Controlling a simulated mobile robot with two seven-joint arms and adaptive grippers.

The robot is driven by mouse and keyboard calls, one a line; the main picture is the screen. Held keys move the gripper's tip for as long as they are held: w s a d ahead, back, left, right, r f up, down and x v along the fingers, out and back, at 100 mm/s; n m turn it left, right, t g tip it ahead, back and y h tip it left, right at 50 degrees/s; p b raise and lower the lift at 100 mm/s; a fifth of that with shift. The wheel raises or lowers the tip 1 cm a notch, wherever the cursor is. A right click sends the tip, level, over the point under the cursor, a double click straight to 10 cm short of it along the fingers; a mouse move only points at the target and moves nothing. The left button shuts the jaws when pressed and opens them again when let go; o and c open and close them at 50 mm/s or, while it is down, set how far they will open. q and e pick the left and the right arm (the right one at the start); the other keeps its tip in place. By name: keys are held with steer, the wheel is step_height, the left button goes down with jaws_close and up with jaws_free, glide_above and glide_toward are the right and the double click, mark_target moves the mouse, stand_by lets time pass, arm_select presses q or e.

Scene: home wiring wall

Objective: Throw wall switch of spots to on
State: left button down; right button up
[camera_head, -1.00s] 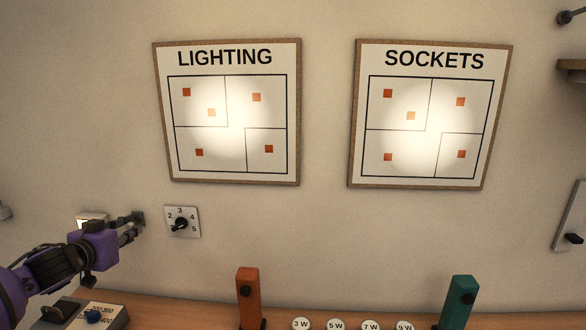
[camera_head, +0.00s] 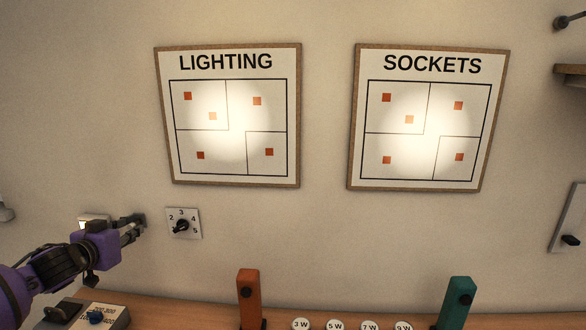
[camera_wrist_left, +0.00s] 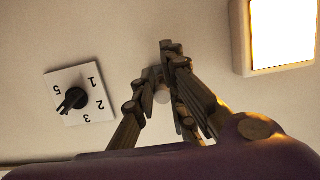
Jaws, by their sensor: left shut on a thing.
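My left gripper (camera_head: 136,223) reaches in from the left and meets the wall between a lit white wall box (camera_head: 92,221) and a white dial plate (camera_head: 184,223). In the left wrist view, its fingers (camera_wrist_left: 166,62) are closed together at the wall around a small pale knob (camera_wrist_left: 162,96). I take this for the wall switch, but the fingers hide most of it and no label shows. The dial (camera_wrist_left: 78,94) is to the left and the glowing box (camera_wrist_left: 280,36) to the right there. My right gripper is not in view.
LIGHTING (camera_head: 228,115) and SOCKETS (camera_head: 428,118) boards hang above. Below, a wooden shelf (camera_head: 200,310) carries an orange post (camera_head: 248,296), a green post (camera_head: 461,300), several wattage discs (camera_head: 335,325) and a grey control box (camera_head: 112,316). The wall between the boards and shelf is mostly bare.

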arm_select(q)
steer(key=shift+w+r, duration=0.1)
steer(key=shift+r, duration=0.2)
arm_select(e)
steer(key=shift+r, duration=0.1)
arm_select(q)
steer(key=shift+r+p, duration=0.3)
steer(key=shift+r, duration=0.1)
steer(key=shift+w, duration=0.1)
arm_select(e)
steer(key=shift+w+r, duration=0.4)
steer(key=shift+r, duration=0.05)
arm_select(q)
steer(key=shift+f, duration=0.2)
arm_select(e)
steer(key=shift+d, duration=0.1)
arm_select(q)
steer(key=shift+r, duration=0.1)
